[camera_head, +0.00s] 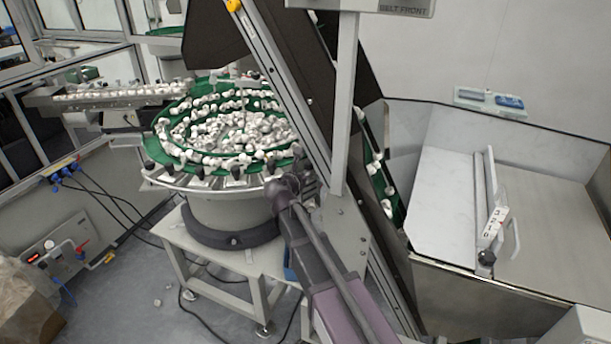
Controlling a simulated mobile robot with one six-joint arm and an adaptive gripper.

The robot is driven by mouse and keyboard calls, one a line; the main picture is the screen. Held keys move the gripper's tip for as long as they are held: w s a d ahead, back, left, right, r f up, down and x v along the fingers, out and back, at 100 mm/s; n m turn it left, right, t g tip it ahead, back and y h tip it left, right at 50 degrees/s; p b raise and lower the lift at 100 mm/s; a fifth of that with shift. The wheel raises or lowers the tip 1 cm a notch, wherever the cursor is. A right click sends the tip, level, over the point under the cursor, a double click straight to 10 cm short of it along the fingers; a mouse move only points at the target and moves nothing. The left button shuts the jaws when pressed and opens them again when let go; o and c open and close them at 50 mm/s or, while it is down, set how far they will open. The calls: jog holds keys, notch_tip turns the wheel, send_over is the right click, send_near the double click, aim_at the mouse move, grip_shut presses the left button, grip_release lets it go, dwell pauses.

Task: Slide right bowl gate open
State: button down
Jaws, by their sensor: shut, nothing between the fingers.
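A panel or gate-like plate (483,205) stands upright and lengthwise in the metal hopper at the right. A white label with dark characters (493,228) and a curved handle (516,238) are beside its near end. A dark knob (486,258) sits at the near end. I cannot tell for certain whether this is the right bowl gate, or whether it is open. My arm reaches up from the bottom middle to a dark joint in front of the round bowl. My gripper's fingers do not show.
A round green feeder bowl (160,134) full of white caps stands on a white stand (250,265), with a feed track (65,98) to its left. A slanted conveyor and grey post (347,100) stand between bowl and hopper. Cables and hoses cross the floor at left.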

jog(key=shift+r, duration=0.45)
